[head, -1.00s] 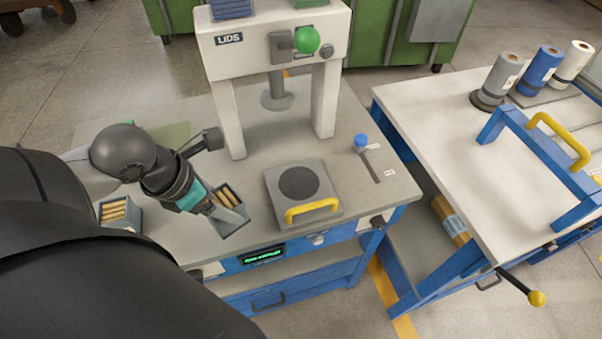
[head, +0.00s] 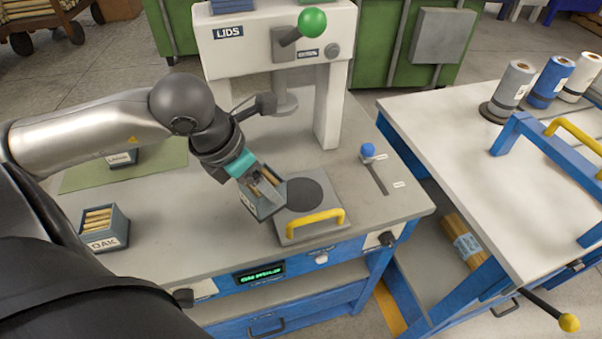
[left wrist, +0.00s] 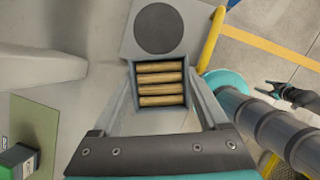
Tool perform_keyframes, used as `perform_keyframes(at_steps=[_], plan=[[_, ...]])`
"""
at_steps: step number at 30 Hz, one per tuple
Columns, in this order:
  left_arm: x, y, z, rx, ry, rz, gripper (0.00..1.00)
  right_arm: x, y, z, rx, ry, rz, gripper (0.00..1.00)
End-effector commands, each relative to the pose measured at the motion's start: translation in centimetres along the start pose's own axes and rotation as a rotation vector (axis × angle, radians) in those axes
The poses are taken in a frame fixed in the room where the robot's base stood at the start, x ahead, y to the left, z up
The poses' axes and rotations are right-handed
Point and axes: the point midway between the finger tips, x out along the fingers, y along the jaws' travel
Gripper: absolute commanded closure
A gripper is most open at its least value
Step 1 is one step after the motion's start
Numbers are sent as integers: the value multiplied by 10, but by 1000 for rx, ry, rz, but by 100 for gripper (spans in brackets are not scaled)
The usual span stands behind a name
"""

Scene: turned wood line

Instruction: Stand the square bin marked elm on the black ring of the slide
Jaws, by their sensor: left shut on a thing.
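My left gripper (head: 257,181) is shut on a square grey-blue bin (head: 266,206) holding several wooden rods. The bin is tilted in the head view, and its label is too small to read surely. The slide (head: 336,205) is a grey plate with a yellow handle and a black round ring (head: 304,194) on top. The bin is just left of the ring, overlapping the plate's left edge in view; its height above the plate is unclear. In the left wrist view, the bin (left wrist: 160,84) sits between my fingers, with the ring (left wrist: 162,30) beyond it. My right gripper (left wrist: 292,95) appears small at the right edge.
A bin marked OAK (head: 104,242) stands on the bench's left side. Another bin (head: 123,160) stands on a green mat (head: 165,172) behind my arm. The LIDS press (head: 328,110) rises behind the slide. A blue-knobbed lever (head: 368,151) is to the right.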

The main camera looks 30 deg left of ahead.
Motion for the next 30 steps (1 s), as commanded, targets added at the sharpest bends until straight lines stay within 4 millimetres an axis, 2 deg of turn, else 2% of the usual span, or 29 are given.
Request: perform_keyframes(at_steps=[14, 30], plan=[[10, -1, 29, 1, -6, -2, 87, -3, 1, 0, 1, 0, 1, 29], [32, -1, 79, -1, -3, -3, 87, -11, 1, -2, 1, 1, 2, 29]])
